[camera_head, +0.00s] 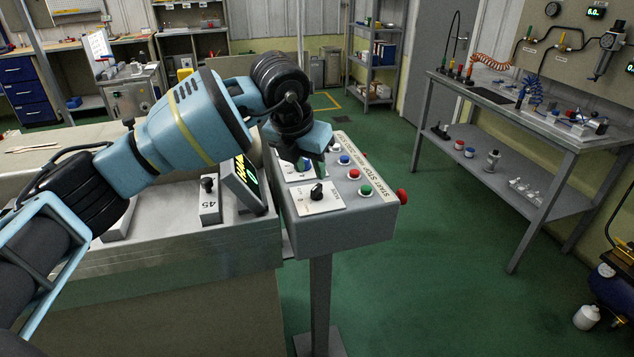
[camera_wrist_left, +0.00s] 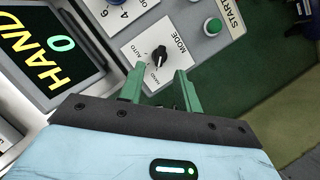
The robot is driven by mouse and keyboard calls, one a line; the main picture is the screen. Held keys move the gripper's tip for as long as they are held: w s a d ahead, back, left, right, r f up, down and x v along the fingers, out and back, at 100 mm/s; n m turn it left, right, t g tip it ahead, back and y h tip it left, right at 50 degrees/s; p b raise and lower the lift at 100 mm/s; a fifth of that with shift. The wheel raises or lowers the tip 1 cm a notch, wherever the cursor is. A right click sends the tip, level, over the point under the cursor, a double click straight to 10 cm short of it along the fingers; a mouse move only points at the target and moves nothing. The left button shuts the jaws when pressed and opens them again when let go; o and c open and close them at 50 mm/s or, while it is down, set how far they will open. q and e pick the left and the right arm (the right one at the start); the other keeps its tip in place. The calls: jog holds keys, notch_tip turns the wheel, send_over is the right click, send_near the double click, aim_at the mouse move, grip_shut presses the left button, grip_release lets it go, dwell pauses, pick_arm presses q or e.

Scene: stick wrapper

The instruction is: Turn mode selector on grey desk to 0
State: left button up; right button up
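The mode selector (camera_head: 317,192) is a black knob on a white plate on top of the grey control desk (camera_head: 345,237). In the left wrist view the knob (camera_wrist_left: 160,56) sits just beyond my fingertips, on a plate marked MODE, AUTO and HAND. Its exact pointer direction is too small to tell. My left gripper (camera_wrist_left: 160,73) has two green fingers, spread apart and empty, with the knob ahead of the gap between them. In the head view the left wrist hangs over the desk's back part and hides some of it. My right gripper is in neither view.
A display (camera_wrist_left: 48,50) reads HAND and 0. A second knob on a 4/6 plate, a green START button (camera_wrist_left: 212,27), blue (camera_head: 344,160) and red (camera_head: 353,174) buttons and a red side button (camera_head: 402,196) are near. A workbench (camera_head: 520,130) stands right; floor between is clear.

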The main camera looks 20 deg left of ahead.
aim_at(316, 186)
pick_arm(q)
jog(key=x, duration=0.6)
grip_shut()
